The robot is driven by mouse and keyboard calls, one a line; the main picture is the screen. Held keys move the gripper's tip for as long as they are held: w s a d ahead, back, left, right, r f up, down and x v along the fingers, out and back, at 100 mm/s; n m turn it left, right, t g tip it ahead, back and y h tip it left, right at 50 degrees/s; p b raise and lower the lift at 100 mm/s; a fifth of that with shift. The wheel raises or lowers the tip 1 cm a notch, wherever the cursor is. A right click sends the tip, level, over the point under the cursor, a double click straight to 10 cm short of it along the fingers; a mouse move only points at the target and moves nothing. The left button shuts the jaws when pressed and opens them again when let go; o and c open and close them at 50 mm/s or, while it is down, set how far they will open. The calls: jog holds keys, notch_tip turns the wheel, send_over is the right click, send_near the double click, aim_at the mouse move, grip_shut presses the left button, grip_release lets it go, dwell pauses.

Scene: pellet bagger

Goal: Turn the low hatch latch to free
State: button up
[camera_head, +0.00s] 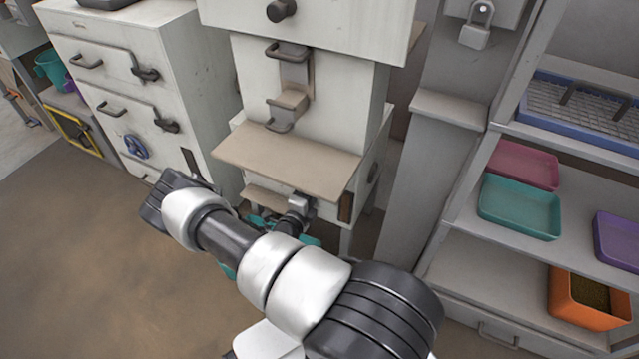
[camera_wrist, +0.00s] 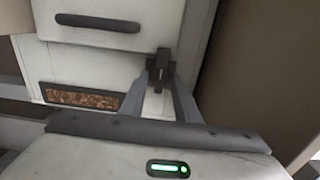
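In the wrist view a dark latch (camera_wrist: 161,57) stands upright at the right side of a pale hatch front. My gripper (camera_wrist: 161,74) has one finger on each side of the latch's lever, and the tips look closed on it. The hatch front has a dark bar handle (camera_wrist: 98,22) to the left of the latch.
A window with brown pellets (camera_wrist: 88,98) lies below the hatch in the wrist view. In the head view a beige shelf (camera_head: 285,160) juts from the bagger close to my arm. A cabinet (camera_head: 120,50) stands left; a rack with trays (camera_head: 520,207) stands right. Floor is clear at lower left.

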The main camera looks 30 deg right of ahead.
grip_shut()
jog(key=shift+m, duration=0.4)
jog(key=m+p, duration=0.5)
jog(key=m, duration=1.1)
jog(key=shift+s+f+m, duration=0.1)
jog(key=shift+m, duration=0.6)
grip_release()
